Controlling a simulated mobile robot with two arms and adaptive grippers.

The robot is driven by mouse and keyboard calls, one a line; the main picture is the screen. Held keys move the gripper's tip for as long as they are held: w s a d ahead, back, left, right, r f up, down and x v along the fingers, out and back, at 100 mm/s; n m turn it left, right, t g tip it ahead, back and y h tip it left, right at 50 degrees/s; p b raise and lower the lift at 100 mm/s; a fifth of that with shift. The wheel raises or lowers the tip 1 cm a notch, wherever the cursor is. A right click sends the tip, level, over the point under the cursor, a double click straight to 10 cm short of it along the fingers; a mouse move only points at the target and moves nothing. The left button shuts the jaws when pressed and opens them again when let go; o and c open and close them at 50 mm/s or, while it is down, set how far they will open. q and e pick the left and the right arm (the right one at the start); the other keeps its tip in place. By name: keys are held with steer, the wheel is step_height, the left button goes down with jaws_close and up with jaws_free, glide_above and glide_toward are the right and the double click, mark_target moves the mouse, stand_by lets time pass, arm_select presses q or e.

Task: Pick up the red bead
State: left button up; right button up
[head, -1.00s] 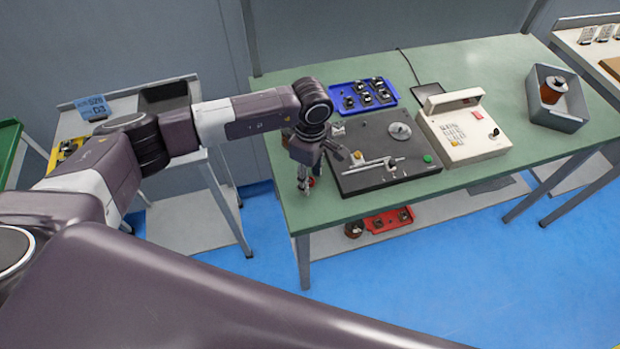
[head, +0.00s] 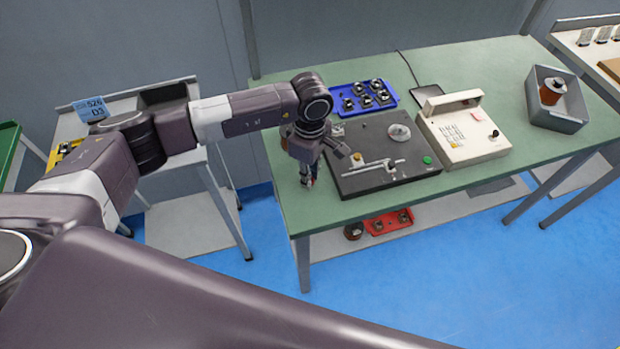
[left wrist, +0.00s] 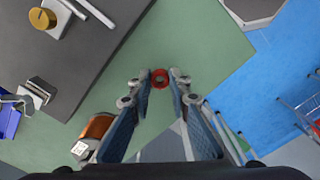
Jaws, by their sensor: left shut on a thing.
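The red bead (left wrist: 160,78) is a small red ring, seen in the left wrist view between the tips of my left gripper (left wrist: 161,80). The fingers are shut on it, one tip on each side. In the head view my left gripper (head: 308,178) points down at the left end of the green table (head: 290,208), beside the black winder base (head: 400,177). The bead is mostly hidden by the fingers there. I cannot tell whether it still touches the table. My right gripper is not in view.
The winder has a crank arm and a yellow knob (left wrist: 43,18). A copper-coloured spool (left wrist: 97,127) stands close to my left gripper. A blue tray (head: 385,88) of small parts, a cream control box (head: 480,145) and a grey bin (head: 560,122) stand farther right.

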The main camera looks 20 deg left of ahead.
arm_select(q)
step_height(320, 180, up, 19)
steer(key=b, duration=0.4)
steer(key=shift+f, duration=0.2)
